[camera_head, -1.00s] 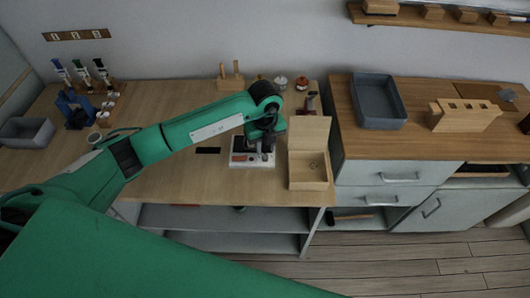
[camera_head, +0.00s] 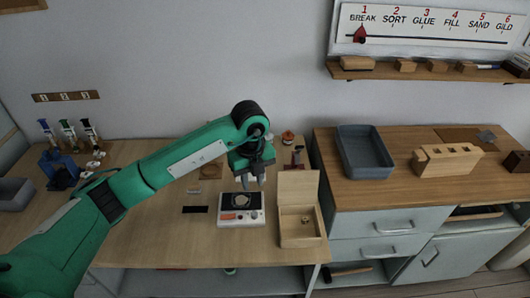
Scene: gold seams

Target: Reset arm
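My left arm, green with dark joints, reaches in from the left in the head view. Its gripper (camera_head: 253,180) points down above a small white device (camera_head: 241,217) with a dark plate on top. The two fingertips look apart, with nothing seen between them. The gripper looks clear of the device. My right gripper is not in view.
An open wooden box (camera_head: 299,230) stands right of the device. A grey tray (camera_head: 364,152) and a slotted wooden block (camera_head: 446,160) sit on the right cabinet. Syringe-like tools (camera_head: 68,135) stand at the left. A step board (camera_head: 430,25) hangs on the wall.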

